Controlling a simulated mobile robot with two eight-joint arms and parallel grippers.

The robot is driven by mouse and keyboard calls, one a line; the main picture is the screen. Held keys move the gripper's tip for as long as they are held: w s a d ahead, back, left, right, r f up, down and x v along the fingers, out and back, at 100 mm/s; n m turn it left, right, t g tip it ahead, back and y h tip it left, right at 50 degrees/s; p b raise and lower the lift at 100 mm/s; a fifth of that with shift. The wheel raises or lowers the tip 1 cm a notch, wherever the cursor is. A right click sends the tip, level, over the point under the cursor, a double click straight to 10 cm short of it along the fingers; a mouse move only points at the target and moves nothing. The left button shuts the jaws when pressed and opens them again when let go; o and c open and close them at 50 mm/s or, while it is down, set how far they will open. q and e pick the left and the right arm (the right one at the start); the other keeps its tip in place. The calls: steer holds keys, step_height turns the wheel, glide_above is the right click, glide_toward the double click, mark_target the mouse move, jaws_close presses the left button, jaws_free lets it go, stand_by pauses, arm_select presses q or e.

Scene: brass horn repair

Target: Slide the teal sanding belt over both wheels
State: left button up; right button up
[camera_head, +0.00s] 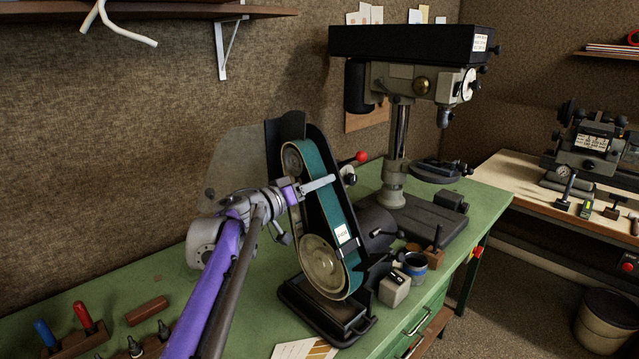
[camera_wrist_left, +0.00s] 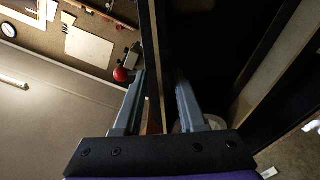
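The teal sanding belt (camera_head: 339,211) is on the belt grinder on the green bench, its loop passing around the upper wheel (camera_head: 292,160) and the large lower wheel (camera_head: 322,266). I cannot tell how fully it sits on them. My left gripper (camera_head: 325,182) is at the belt's upper part, with one pale finger across its teal face; the other finger is hidden in the head view. In the left wrist view the fingers (camera_wrist_left: 160,88) stand apart, with a thin brownish edge, seemingly the belt's, between them. My right gripper is not in view.
A red-knobbed lever (camera_head: 361,157) stands close to my left gripper. A drill press (camera_head: 398,120) is behind right. A blue-banded cup (camera_head: 415,268) and a grey block (camera_head: 394,289) sit right of the grinder. Screwdrivers in a rack (camera_head: 75,342) are front left.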

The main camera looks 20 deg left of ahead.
arm_select(q)
steer(key=b+v, duration=0.1)
steer(key=v, duration=0.6)
stand_by(0.6)
steer(key=shift+d, duration=0.1)
stand_by(0.4)
